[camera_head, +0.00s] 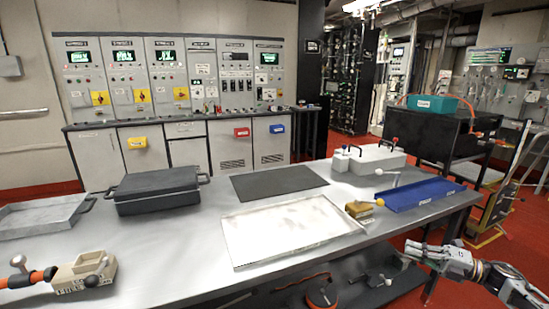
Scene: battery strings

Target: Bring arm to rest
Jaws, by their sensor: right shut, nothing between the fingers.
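My right gripper (422,248) is at the lower right, just beyond the right front edge of the metal table (130,240). Its fingers are shut with nothing between them and point left. The right arm comes in from the lower right corner. The gripper is apart from the things on the table. My left gripper is not in view.
On the table are a white tray (285,232), a blue tray (420,194), a brass-coloured block (360,210), a black case (157,190), a dark mat (278,182) and a beige device (85,273). A lower shelf (372,288) holds tools. Red floor lies right of the table.

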